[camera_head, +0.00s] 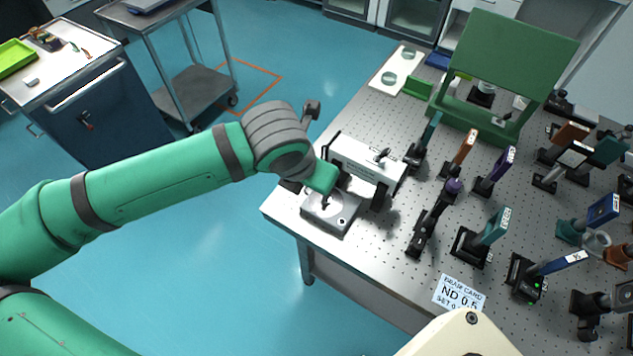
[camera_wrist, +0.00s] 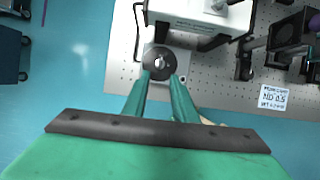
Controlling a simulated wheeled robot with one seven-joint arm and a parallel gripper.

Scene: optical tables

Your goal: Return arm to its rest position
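My green arm (camera_head: 150,188) reaches from the left to the near left corner of the optical table (camera_head: 375,272). My gripper (camera_wrist: 160,80) shows in the wrist view with its two green fingers apart. A dark round knob or disc (camera_wrist: 160,62) lies just beyond the fingertips, in line with the gap. I see no clear grip on it. It sits on a grey plate (camera_head: 345,212) at the table corner, beside a white boxy instrument (camera_head: 365,163). In the head view the fingertips are hard to make out against the plate.
Several mounted optics, among them a purple-topped post (camera_head: 453,186), stand to the right. A label card (camera_head: 459,292) reads ND 0.5. A green frame (camera_head: 515,50) stands at the back. A cart (camera_head: 195,88) and a blue cabinet (camera_head: 100,110) are far left. Open floor (camera_head: 190,270) lies left of the table.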

